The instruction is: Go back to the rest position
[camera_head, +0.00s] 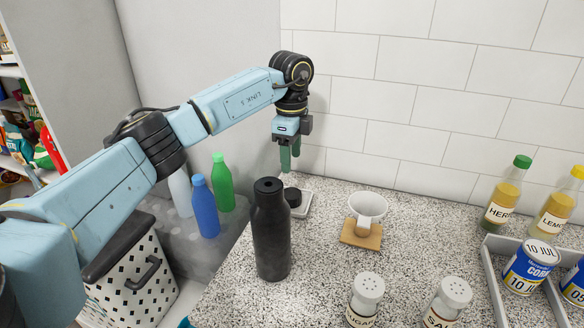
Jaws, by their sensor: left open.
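My left arm reaches in from the left, and its gripper (289,158) points down above the back left part of the counter (330,270). The gripper is open and holds nothing. A tall black bottle (271,235) stands upright just in front of it on the counter. A small black round item on a pale square base (305,207) lies behind the bottle, below the gripper. The gripper is apart from both. My right gripper does not show.
A white cup (367,207) sits on a wooden coaster (360,239). Two shakers (366,295) stand at the front, cans (525,266) in a grey tray (491,265) and bottles (505,195) at right. Blue (204,208) and green bottles (222,184) stand left. A tiled wall (420,90) closes the back.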

